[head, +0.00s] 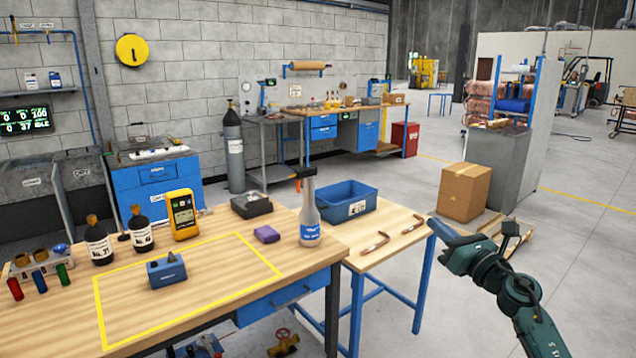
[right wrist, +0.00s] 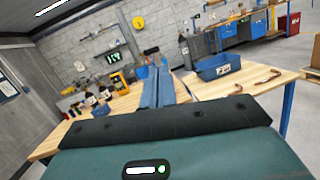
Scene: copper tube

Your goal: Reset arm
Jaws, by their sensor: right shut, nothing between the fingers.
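My right arm comes in from the right in the head view. Its gripper (head: 440,230) is beside the right end of the small side table, with its blue fingers pointing left and up. In the right wrist view the two blue fingers (right wrist: 157,88) lie together, shut with nothing between them. Two copper tubes lie on the side table: one bent tube (head: 375,243) and another tube (head: 412,224) to its right. They also show in the right wrist view, at the right. My left gripper is not in view.
A blue bin (head: 346,202) stands on the side table. A cardboard box (head: 464,192) stands behind my right gripper. Open floor lies right.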

